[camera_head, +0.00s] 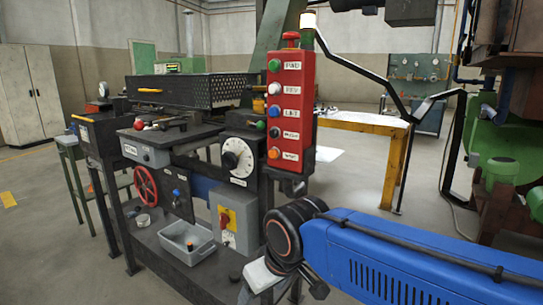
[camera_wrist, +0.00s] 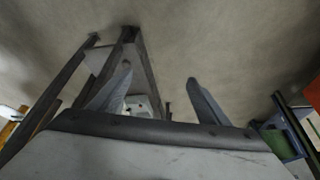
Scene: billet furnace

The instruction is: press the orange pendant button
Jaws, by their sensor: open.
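The red pendant box (camera_head: 292,110) hangs upright near the middle of the head view, with a column of labelled buttons. The orange button (camera_head: 274,153) is the lowest, in plain sight and uncovered. Above it are dark, blue, white and green buttons, and a red mushroom knob (camera_head: 291,39) tops the box. My gripper (camera_wrist: 160,74) shows two spread fingers with nothing between them in the wrist view. In the head view, my wrist is below the pendant, and the gripper points down and away from the button. The pendant's buttons are not seen in the wrist view.
A yellow-framed table (camera_head: 388,165) is behind. Green machinery (camera_head: 500,150) stands right. Open floor lies between.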

